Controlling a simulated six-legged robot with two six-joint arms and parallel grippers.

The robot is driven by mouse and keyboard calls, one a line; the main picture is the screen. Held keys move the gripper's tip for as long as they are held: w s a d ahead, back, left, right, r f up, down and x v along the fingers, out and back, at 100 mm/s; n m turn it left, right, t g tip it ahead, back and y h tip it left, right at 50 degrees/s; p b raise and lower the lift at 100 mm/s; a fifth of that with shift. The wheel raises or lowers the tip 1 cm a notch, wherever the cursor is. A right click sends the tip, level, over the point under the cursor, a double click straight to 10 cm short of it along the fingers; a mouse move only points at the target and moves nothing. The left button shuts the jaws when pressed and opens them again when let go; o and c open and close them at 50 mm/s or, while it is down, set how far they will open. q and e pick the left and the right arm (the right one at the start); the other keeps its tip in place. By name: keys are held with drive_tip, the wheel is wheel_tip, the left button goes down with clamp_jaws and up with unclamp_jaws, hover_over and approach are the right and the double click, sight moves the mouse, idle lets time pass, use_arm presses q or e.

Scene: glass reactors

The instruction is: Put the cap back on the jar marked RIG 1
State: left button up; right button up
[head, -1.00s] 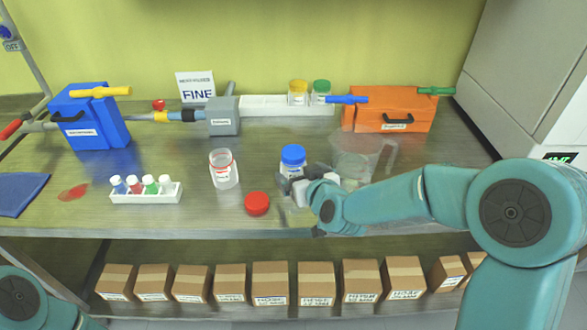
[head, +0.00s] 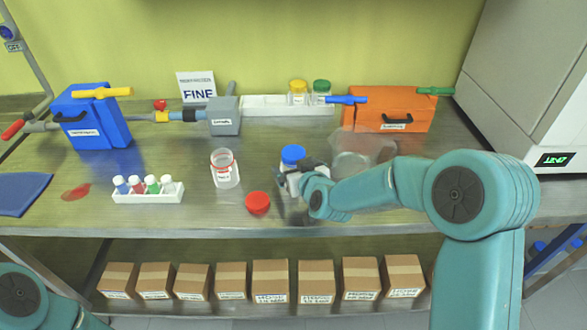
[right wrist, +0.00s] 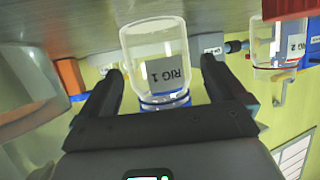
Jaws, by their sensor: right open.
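The clear jar marked RIG 1 (right wrist: 153,50) appears upside down in the right wrist view, with blue at its neck end. In the head view a blue cap (head: 293,154) sits on top of this jar; its label is unreadable there. My right gripper (head: 286,182) is at the jar's near side. Its fingers are open, one on each side of the jar in the right wrist view; I cannot tell if they touch it. A red cap (head: 258,203) lies on the bench. An open jar with a red ring (head: 224,170) shows in the right wrist view as RIG 2 (right wrist: 277,40).
A clear jug (head: 352,158) stands close to my right forearm. A rack of small bottles (head: 150,197) is at the left. A white tray (head: 262,106) with yellow- and green-capped jars and an orange box (head: 395,106) stand at the back.

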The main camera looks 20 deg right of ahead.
drive_tip(key=c, duration=1.2)
wheel_tip(320, 180, up, 9)
drive_tip(key=shift+f+p, duration=0.15)
drive_tip(key=shift+p, duration=0.65)
wheel_tip(320, 180, up, 11)
drive_tip(key=p, duration=0.5)
drive_tip(key=shift+r+p, duration=0.2)
drive_tip(key=shift+p, duration=0.15)
